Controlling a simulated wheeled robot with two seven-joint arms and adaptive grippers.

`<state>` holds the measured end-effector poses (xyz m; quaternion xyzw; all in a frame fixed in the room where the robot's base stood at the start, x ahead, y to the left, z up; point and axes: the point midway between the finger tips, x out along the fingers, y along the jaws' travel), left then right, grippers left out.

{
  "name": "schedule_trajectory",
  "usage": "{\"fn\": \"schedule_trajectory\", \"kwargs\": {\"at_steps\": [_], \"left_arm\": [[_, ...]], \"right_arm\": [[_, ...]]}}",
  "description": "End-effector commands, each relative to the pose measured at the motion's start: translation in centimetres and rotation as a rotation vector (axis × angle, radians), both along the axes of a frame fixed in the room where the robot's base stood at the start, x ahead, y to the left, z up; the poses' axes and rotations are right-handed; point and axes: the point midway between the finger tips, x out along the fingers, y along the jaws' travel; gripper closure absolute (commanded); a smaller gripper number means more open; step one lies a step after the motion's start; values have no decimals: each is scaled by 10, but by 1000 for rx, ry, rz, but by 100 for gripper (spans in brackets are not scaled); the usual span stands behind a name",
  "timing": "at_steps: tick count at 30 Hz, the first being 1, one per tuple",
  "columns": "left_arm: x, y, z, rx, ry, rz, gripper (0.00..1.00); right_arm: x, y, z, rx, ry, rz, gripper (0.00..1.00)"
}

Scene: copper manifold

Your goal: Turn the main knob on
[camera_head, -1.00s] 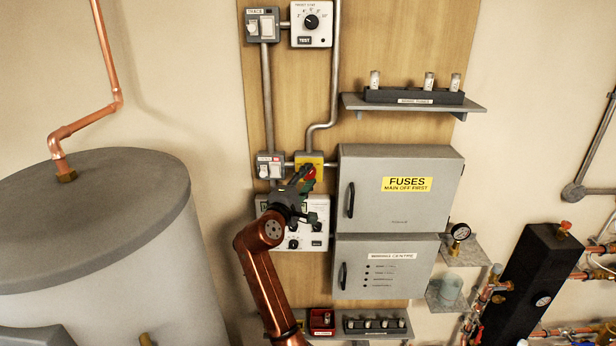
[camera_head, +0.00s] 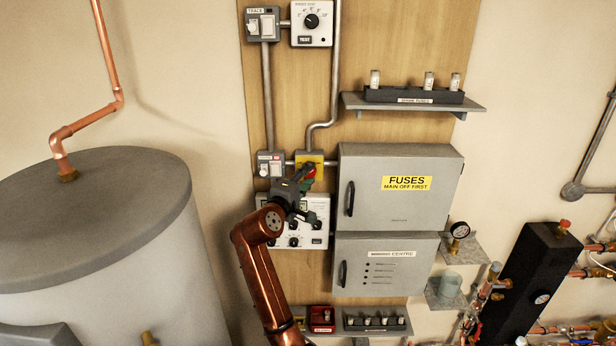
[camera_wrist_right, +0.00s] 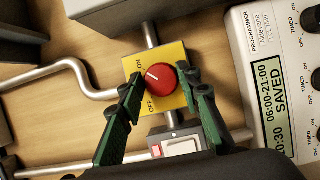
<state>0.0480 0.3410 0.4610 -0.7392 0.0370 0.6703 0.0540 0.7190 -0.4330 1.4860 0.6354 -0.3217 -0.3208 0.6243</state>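The main knob is a red round knob (camera_wrist_right: 161,82) on a yellow plate (camera_wrist_right: 172,55) marked ON and OFF. Its white mark points to the upper left in the right wrist view, on the side of the lettering. In the head view the knob (camera_head: 310,171) shows just beyond my right gripper (camera_head: 304,181). In the right wrist view my right gripper (camera_wrist_right: 164,82) is open, with one green-and-black finger on each side of the knob. A gap shows at the left finger; whether the right finger touches cannot be told. My left gripper is not in view.
A grey switch box (camera_head: 270,165) sits left of the plate, and a white programmer (camera_head: 317,236) lies below it, partly behind my arm. The grey fuse cabinet (camera_head: 420,207) stands close on the right. A conduit (camera_head: 334,90) runs above.

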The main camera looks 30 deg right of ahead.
Motion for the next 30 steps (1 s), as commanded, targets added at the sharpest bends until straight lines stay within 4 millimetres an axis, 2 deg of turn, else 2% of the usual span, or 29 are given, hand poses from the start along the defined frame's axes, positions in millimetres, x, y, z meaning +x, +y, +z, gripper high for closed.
{"fn": "schedule_trajectory", "kwargs": {"at_steps": [7, 17, 22, 30], "left_arm": [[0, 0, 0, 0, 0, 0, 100], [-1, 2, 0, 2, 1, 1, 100], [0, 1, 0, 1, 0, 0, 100], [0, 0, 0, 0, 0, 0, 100]], "right_arm": [[0, 0, 0, -1, 1, 0, 51], [-2, 5, 0, -1, 1, 2, 51], [-17, 25, -1, -1, 1, 3, 51], [-50, 70, 0, -1, 1, 3, 51]]}}
